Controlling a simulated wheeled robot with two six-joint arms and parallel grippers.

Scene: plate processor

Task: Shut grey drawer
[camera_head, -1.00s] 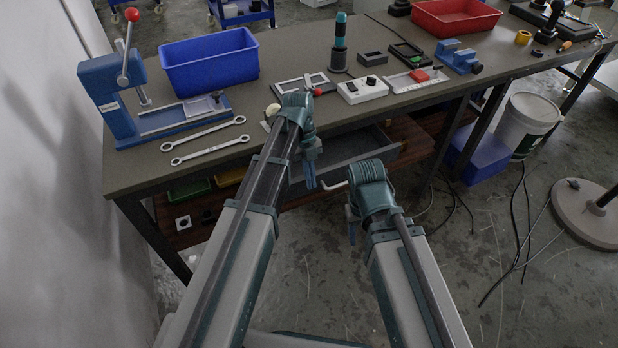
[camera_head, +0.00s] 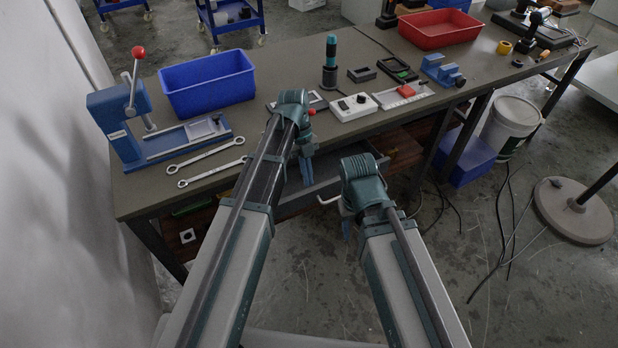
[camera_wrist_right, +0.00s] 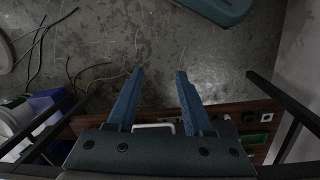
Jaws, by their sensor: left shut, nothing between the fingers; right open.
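The grey drawer (camera_head: 327,180) sits under the bench top and stands partly open, with some of its inside showing between my arms. Its pale bent handle (camera_head: 328,201) shows just left of my right gripper. A pale handle-like bar (camera_wrist_right: 153,126) also shows between the finger bases in the right wrist view. My right gripper (camera_head: 346,229) is open, with its blue fingers apart and nothing seen gripped; it also shows in the right wrist view (camera_wrist_right: 160,78). My left gripper (camera_head: 307,172) is shut and empty, over the drawer's area. My left arm hides part of the drawer.
The bench top (camera_head: 240,125) carries a blue bin (camera_head: 207,85), a blue lever press (camera_head: 122,125), two wrenches (camera_head: 205,160), a white control box (camera_head: 354,107) and a red tray (camera_head: 440,28). A white bucket (camera_head: 510,125) and cables lie right. Floor in front is clear.

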